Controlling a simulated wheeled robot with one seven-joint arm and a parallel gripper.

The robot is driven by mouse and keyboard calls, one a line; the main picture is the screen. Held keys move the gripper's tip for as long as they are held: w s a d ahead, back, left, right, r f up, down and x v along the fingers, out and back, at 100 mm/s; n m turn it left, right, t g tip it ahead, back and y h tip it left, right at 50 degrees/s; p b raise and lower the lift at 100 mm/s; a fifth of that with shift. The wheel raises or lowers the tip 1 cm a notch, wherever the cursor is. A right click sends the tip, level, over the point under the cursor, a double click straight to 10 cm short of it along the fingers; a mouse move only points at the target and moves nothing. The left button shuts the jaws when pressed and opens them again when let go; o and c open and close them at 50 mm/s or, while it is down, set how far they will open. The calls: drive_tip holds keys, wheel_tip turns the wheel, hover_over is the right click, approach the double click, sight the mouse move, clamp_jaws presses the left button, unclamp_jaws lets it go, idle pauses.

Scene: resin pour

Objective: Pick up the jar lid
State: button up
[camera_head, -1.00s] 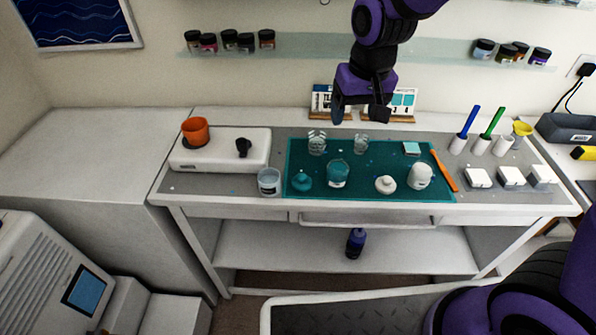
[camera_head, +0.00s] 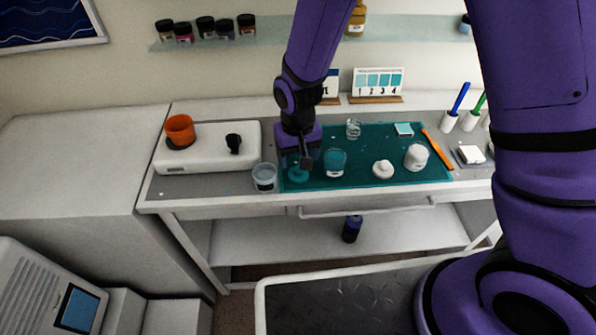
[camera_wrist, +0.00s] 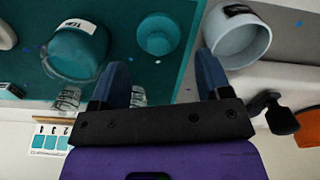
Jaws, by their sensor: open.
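A small teal lid-like piece with a knob (camera_head: 297,176) lies on the teal mat (camera_head: 322,184), partly hidden by my gripper (camera_head: 303,160). My gripper (camera_wrist: 163,70) is open and empty above the mat, apart from the piece. A white lid with a knob (camera_head: 383,169) lies farther right on the mat, beside a white jar (camera_head: 417,157). The frames do not settle which one is the jar lid.
A labelled teal cup (camera_head: 335,163) stands right of the teal piece; a clear cup (camera_head: 264,178) stands left. A glass (camera_head: 353,129) is behind. A white scale (camera_head: 205,150) carries an orange cup (camera_head: 180,130). An orange stick (camera_head: 437,149) lies right.

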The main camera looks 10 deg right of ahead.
sight(298, 170)
drive_tip(key=shift+w+d+f, duration=0.1)
drive_tip(key=shift+w+f, duration=0.05)
drive_tip(key=shift+f, duration=2.7)
drive_tip(key=c, duration=0.7)
